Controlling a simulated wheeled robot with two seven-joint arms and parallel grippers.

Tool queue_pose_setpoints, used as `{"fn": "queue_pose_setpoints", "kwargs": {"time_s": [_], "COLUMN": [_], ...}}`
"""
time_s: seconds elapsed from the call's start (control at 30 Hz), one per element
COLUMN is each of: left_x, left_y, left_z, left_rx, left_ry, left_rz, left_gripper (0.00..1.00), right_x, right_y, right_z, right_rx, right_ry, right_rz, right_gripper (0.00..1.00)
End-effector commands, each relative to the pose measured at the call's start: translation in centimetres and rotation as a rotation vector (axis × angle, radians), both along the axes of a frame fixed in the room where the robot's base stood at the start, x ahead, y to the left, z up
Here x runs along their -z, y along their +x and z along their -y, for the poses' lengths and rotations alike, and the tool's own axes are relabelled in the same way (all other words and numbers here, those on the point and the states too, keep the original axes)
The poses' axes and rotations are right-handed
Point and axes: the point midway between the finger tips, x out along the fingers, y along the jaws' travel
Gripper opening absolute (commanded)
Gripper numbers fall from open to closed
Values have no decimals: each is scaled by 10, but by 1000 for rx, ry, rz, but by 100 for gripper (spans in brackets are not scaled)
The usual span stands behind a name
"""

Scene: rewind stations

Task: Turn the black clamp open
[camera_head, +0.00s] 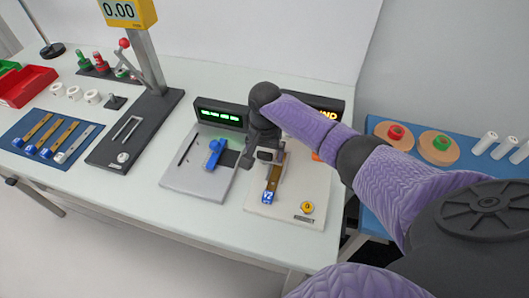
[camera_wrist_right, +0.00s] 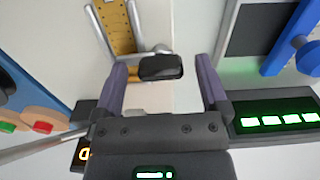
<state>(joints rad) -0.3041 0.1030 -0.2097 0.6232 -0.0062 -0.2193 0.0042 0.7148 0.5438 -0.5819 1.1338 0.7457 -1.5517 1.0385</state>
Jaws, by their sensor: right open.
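The black clamp (camera_wrist_right: 160,67) shows in the right wrist view as a dark rounded block beside a small metal post, at the end of a yellow-brown perforated strip (camera_wrist_right: 116,30). My right gripper (camera_wrist_right: 161,66) is open, with one finger on each side of the clamp and visible gaps between. I cannot tell how deep the fingers reach around it. In the head view my right gripper (camera_head: 262,153) hangs over the white station plate (camera_head: 316,186), and I cannot clearly separate the clamp from it. My left gripper is not in view.
A grey station with a blue handle (camera_head: 214,152) and a green-lit display (camera_head: 220,115) stands left of the gripper. The white plate bears a blue-ended strip (camera_head: 270,190) and a yellow knob (camera_head: 307,207). A blue table (camera_head: 466,158) with reels stands right.

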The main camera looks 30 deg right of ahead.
Motion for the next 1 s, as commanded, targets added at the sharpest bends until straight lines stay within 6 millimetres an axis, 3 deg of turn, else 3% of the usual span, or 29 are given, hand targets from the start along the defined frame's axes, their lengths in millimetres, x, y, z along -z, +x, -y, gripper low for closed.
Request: {"fn": "queue_pose_setpoints", "kwargs": {"time_s": [0.13,0.57,1.0], "left_x": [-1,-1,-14], "left_y": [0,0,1], "left_z": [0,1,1], "left_rx": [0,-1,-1], "left_ry": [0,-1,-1], "left_rz": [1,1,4], "left_gripper": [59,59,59], "right_x": [-1,-1,-4], "right_y": [0,0,0], "right_z": [0,0,-1], "right_rx": [-1,-1,-118], "right_ry": [0,0,1], "right_rz": [0,0,-1], "right_gripper": [92,1,0]}}
